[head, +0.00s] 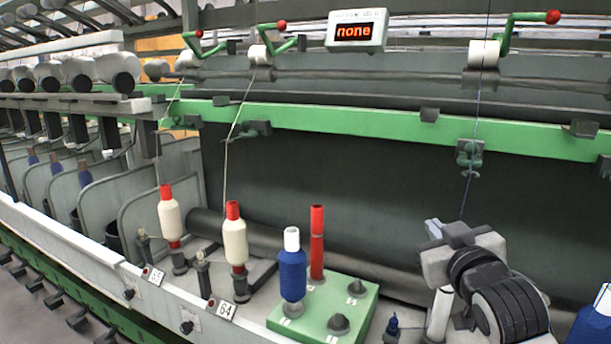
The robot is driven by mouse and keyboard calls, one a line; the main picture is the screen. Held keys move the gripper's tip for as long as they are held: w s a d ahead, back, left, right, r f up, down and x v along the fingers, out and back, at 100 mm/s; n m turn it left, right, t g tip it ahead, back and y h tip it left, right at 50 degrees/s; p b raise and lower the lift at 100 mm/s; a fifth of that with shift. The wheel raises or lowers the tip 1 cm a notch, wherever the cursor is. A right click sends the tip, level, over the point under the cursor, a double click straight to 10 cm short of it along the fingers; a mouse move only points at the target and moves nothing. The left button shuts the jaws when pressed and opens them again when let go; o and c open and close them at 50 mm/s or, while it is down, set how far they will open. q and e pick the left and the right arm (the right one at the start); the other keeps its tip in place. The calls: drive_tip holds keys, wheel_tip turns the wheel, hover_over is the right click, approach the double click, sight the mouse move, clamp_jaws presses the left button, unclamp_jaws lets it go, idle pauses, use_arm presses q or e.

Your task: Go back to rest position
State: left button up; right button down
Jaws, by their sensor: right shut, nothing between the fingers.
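My right gripper (436,229) is at the lower right, its arm coming up from the bottom edge. Its fingers are shut with nothing visible between them. It is in front of the dark machine panel, close to the lower end of a blue thread (475,140) that hangs from a roller above. I cannot tell whether the gripper touches the thread. My right arm hides part of the spindle row behind it. My left gripper is not in view.
A green block (345,290) holds a blue bobbin (292,275) and a red tube (317,243). Two cream bobbins (235,240) (170,215) stand to the left. A white tube (440,312) stands beside my arm. Another blue bobbin (595,325) is at the right edge. A display (356,31) reads "none".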

drive_tip(key=s+a+f+g+y+p, duration=0.1)
drive_tip(key=s+a+f+g, duration=0.1)
drive_tip(key=s+f, duration=0.5)
drive_tip(key=s+a+f+g+y+p, duration=0.1)
drive_tip(key=s+a+f+g, duration=0.15)
drive_tip(key=f, duration=0.85)
drive_tip(key=s+a+f+g, duration=0.1)
drive_tip(key=s+f, duration=0.3)
drive_tip(key=s, duration=0.4)
drive_tip(key=s+a+f+m+g+y+p, duration=0.1)
drive_tip(key=s+a+f, duration=0.1)
drive_tip(key=s+f, duration=0.3)
drive_tip(key=s, duration=0.2)
drive_tip(key=shift+s+a+f+p, duration=0.25)
drive_tip(key=shift+s+p, duration=0.05)
drive_tip(key=shift+s, duration=0.1)
drive_tip(key=shift+a, duration=0.1)
